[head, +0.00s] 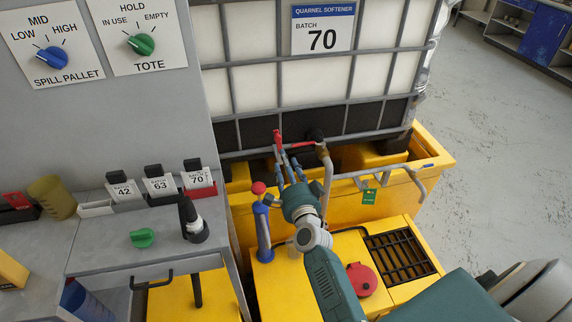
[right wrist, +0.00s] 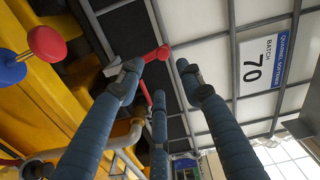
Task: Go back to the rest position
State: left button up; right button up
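My right arm reaches up the middle of the head view. Its three-fingered gripper (head: 284,158) points at the caged white tote (head: 305,85) labelled Quarnel Softener, batch 70. In the right wrist view its blue fingers (right wrist: 158,82) are spread apart with nothing held between them. A red valve handle (right wrist: 157,53) shows just beyond the fingertips, at the foot of the tote; it also shows in the head view (head: 298,144). I cannot tell whether a finger touches it. My left gripper is in neither view.
The yellow spill pallet (head: 436,158) lies under the tote, with metal pipes in front. A blue post with a red knob (head: 258,188) stands close left of my right gripper. A grey console (head: 120,225) with batch tags is at left. Open floor (head: 505,140) lies at right.

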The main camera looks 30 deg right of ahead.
dwell(0.4)
jog(key=s+a+f+n+g+y, duration=0.3)
jog(key=s+a+f+n+g, duration=0.1)
jog(key=s+a+n, duration=0.35)
jog(key=s+a+f+n+g+y, duration=0.35)
jog(key=s+a+n, duration=0.3)
jog(key=s, duration=0.25)
jog(key=s+d+f+n+g+h, duration=0.1)
jog(key=s+d+n+g, duration=0.15)
jog(key=s, duration=0.85)
jog(key=s+d+f+n+g+h, duration=0.15)
jog(key=s+n+g, duration=0.25)
jog(key=s, duration=0.7)
notch_tip(320, 180, down, 28)
jog(key=a+g+b, duration=0.1)
jog(key=b, duration=0.2)
jog(key=s+d+f+g+b, duration=0.1)
jog(key=s+d+f+b, duration=0.1)
jog(key=s+f, duration=1.6)
notch_tip(320, 180, down, 2)
jog(key=shift+s+d+g, duration=0.3)
jog(key=shift+d, duration=0.2)
